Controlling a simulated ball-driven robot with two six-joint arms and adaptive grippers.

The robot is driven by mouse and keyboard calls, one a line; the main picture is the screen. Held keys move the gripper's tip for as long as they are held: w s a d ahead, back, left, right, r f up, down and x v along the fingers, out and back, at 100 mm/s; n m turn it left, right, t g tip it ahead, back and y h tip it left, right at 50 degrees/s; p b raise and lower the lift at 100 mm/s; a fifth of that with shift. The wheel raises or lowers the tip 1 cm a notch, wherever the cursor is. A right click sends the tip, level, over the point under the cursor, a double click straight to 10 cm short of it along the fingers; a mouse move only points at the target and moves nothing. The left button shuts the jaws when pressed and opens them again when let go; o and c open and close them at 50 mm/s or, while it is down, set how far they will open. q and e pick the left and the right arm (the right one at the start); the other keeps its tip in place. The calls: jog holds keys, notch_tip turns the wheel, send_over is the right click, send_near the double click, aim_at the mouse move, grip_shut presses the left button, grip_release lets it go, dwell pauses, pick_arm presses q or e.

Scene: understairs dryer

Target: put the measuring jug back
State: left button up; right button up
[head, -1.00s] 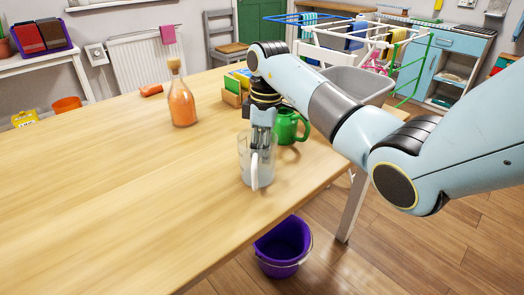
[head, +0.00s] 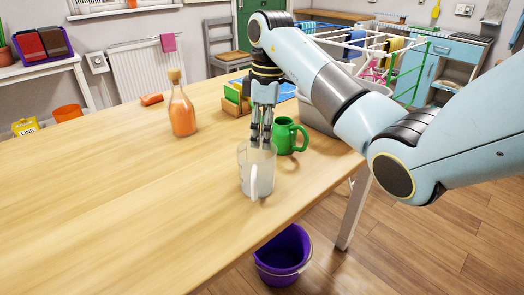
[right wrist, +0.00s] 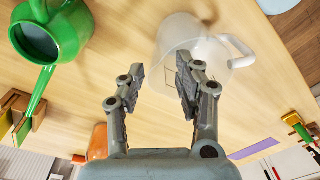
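The clear measuring jug (head: 246,178) with a white handle stands upright on the wooden table near its front edge. In the right wrist view the jug (right wrist: 187,35) lies beyond the fingers, its handle pointing right. My right gripper (head: 261,146) points down just above the far side of the jug's rim. In the right wrist view my right gripper (right wrist: 160,82) has its fingers apart with nothing between them; one finger overlaps the jug in the picture. Whether it touches the jug I cannot tell. My left gripper is not in view.
A green can (head: 285,135) stands close behind the jug on the right. A bottle of orange liquid (head: 182,112) and a wooden box (head: 234,106) stand farther back. A grey basin (head: 319,121) is behind my right arm. The table's left and front are clear. A purple bucket (head: 284,252) is on the floor.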

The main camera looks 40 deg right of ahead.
notch_tip(320, 180, up, 4)
jog(key=shift+d+f+p, duration=0.1)
jog(key=shift+f+p, duration=0.15)
jog(key=shift+p, duration=0.3)
jog(key=shift+r+p, duration=0.35)
jog(key=shift+r, duration=0.15)
jog(key=shift+f, duration=0.1)
